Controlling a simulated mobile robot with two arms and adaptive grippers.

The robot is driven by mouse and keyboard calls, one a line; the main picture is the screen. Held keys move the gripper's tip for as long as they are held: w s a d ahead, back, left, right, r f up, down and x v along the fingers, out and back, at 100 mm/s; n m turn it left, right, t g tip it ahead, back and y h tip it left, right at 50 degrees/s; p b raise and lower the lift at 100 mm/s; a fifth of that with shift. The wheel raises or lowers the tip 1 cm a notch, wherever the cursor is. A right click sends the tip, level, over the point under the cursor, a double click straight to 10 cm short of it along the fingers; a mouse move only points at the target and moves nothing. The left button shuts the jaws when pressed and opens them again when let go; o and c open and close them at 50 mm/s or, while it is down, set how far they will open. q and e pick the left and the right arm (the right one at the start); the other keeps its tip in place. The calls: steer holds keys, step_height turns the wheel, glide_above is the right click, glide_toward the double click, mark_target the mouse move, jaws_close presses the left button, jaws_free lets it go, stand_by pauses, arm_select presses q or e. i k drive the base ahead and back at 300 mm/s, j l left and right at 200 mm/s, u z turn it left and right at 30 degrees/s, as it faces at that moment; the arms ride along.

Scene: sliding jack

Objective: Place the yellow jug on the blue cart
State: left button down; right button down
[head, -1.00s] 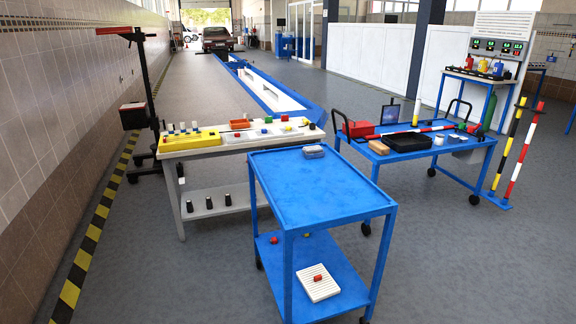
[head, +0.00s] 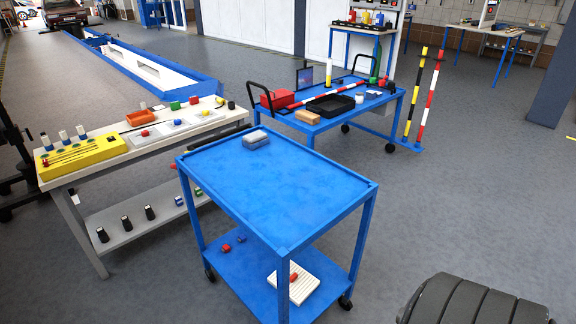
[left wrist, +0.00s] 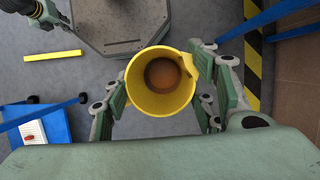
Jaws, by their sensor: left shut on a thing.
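The yellow jug (left wrist: 160,82) is upright in the left wrist view, seen from above into its open, empty-looking inside. My left gripper (left wrist: 165,90) is shut on it, with green fingers on both sides. The blue cart (head: 275,185) stands in the middle of the head view, with a mostly bare top. Part of a blue surface with a white rack also shows at the lower left of the left wrist view (left wrist: 30,138). Neither gripper shows in the head view. Part of my right gripper (left wrist: 52,16) shows at the top left of the left wrist view, its opening unclear.
A grey glass-like box (head: 256,139) sits at the cart top's far left corner. A white ribbed rack (head: 292,280) lies on its lower shelf. A workbench (head: 150,145) stands left, a second blue cart (head: 345,110) behind. A dark ribbed thing (head: 478,302) is at lower right.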

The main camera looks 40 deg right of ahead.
mark_target(270, 173)
steer(key=i+j+z, duration=0.15)
steer(key=z, duration=0.3)
steer(key=i+j+z, duration=0.25)
steer(key=z, duration=0.25)
steer(key=i+j+z, duration=0.2)
steer(key=j+z, duration=0.25)
steer(key=i+j+z, duration=0.15)
steer(key=z, duration=0.35)
steer(key=k+j, duration=0.05)
steer(key=j, duration=0.05)
